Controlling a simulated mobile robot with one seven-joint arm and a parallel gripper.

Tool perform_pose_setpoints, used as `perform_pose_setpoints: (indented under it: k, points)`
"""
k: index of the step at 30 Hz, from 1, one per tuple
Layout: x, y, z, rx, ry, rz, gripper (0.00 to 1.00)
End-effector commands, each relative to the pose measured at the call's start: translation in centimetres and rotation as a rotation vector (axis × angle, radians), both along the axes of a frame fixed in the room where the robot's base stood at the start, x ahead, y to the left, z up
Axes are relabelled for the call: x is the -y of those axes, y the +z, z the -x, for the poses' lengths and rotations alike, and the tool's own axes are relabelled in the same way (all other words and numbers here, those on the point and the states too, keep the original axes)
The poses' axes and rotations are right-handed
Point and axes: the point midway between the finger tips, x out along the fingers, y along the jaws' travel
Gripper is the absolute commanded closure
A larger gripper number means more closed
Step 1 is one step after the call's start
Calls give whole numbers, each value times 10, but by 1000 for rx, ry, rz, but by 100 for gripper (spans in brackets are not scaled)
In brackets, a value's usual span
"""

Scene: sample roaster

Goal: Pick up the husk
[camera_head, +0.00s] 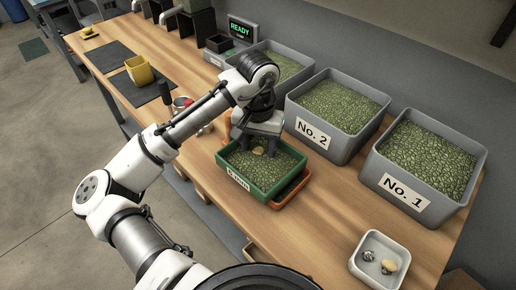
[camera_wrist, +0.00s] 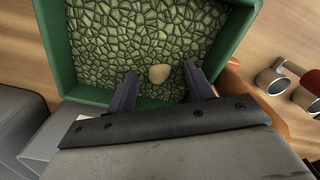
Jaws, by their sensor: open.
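A pale beige husk (camera_head: 258,151) lies on the green beans inside the green tray (camera_head: 232,171). In the wrist view the husk (camera_wrist: 159,74) shows between the tips of my two fingers, with a gap on each side. My gripper (camera_head: 258,143) points down over the tray; in the wrist view my gripper (camera_wrist: 160,72) is open and empty. I cannot tell how high the fingertips are above the beans. The gripper hides part of the tray's back side in the head view.
The green tray sits on an orange tray (camera_head: 295,190). Grey bins No. 2 (camera_head: 332,140) and No. 1 (camera_head: 413,190) stand behind and right. A white dish (camera_head: 363,268) at front right holds a grey bit and a beige bit. Metal cups (camera_wrist: 271,80) stand beside the tray.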

Motion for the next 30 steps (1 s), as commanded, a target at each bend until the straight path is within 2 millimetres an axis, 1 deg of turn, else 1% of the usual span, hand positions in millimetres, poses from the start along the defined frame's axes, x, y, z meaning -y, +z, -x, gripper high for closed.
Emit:
perform_pose_setpoints:
  k: [6,7,15,18,30]
  points:
    - [0,-1,0,1,0,0,48]
    - [0,-1,0,1,0,0,50]
    - [0,-1,0,1,0,0,86]
    - [0,-1,0,1,0,0,97]
    - [0,-1,0,1,0,0,100]
